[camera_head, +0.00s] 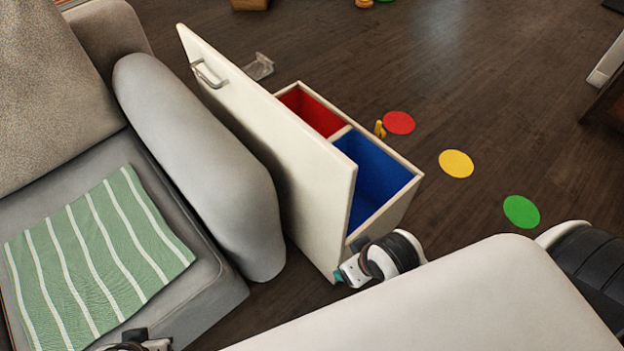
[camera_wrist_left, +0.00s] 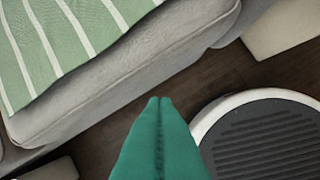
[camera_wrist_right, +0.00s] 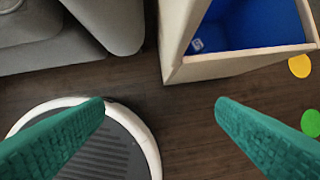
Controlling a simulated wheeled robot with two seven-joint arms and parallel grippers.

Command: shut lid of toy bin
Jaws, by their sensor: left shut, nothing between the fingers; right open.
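The toy bin (camera_head: 395,205) is a cream box on the floor with a red compartment (camera_head: 312,112) and a blue compartment (camera_head: 375,172). Its cream lid (camera_head: 275,140) stands open and upright along the side facing the sofa, with a metal handle (camera_head: 207,75) near its far upper corner. The bin's near corner also shows in the right wrist view (camera_wrist_right: 240,66). My right gripper (camera_wrist_right: 160,104) is open and empty, low by the near end of bin and lid; its teal tip shows in the head view (camera_head: 350,272). My left gripper (camera_wrist_left: 158,100) is shut and empty near the sofa's front edge.
A grey sofa (camera_head: 222,150) with a green striped cloth (camera_head: 95,260) stands left, its arm close to the lid. Red (camera_head: 399,123), yellow (camera_head: 456,163) and green (camera_head: 521,211) discs lie right of the bin. A small yellow figure (camera_head: 380,129) is beside the bin. Far floor is mostly clear.

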